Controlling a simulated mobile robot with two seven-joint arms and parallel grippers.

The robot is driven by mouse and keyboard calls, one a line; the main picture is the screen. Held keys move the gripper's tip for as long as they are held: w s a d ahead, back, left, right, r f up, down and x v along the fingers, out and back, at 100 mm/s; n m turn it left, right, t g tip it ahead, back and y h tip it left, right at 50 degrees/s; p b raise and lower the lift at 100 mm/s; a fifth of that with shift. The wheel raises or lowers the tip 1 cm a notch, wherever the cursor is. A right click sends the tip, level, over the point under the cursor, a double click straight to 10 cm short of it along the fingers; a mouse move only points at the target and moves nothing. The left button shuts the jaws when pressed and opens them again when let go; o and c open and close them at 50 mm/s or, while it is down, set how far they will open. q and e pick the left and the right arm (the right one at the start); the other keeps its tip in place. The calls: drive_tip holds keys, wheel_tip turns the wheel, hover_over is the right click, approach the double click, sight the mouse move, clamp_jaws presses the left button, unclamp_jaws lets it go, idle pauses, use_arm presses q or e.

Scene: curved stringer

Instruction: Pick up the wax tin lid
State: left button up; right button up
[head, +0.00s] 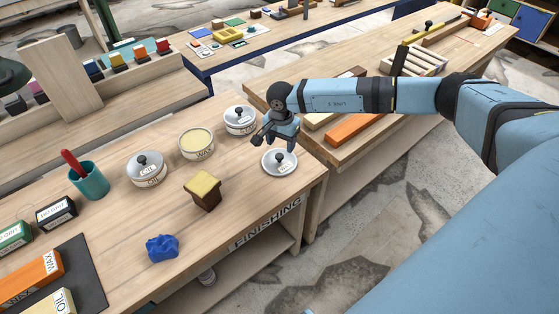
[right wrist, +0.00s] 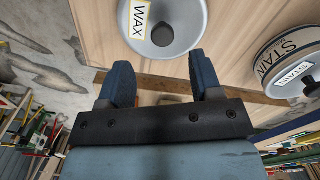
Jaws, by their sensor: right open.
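The wax tin lid (head: 272,168), a round silvery-white disc with a dark knob, lies on the workbench near its right corner. In the right wrist view the lid (right wrist: 187,32) shows its WAX label and knob just beyond the fingertips. My right gripper (head: 274,143) is open and empty, just above and behind the lid, apart from it as far as I can tell. Its two blue fingers (right wrist: 160,72) stand spread with nothing between them. The open wax tin (head: 196,144), full of yellow wax, stands to the left. My left gripper is not in view.
A lidded stain tin (head: 241,121) stands close behind and left of my gripper. An oil tin (head: 147,170), a brown block with a yellow top (head: 203,191) and a blue cloth (head: 162,247) are further left. A second bench (head: 330,158) stands close on the right.

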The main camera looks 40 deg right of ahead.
sight(279, 156)
drive_tip(key=shift+w+a+f+p, duration=0.15)
drive_tip(key=shift+f+p, duration=0.1)
drive_tip(key=shift+f, duration=1.3)
drive_tip(key=shift+s+a+f+p, duration=0.1)
drive_tip(key=shift+f+p, duration=0.1)
drive_tip(key=shift+f, duration=1.35)
drive_tip(key=shift+c, duration=0.4)
drive_tip(key=c, duration=0.9)
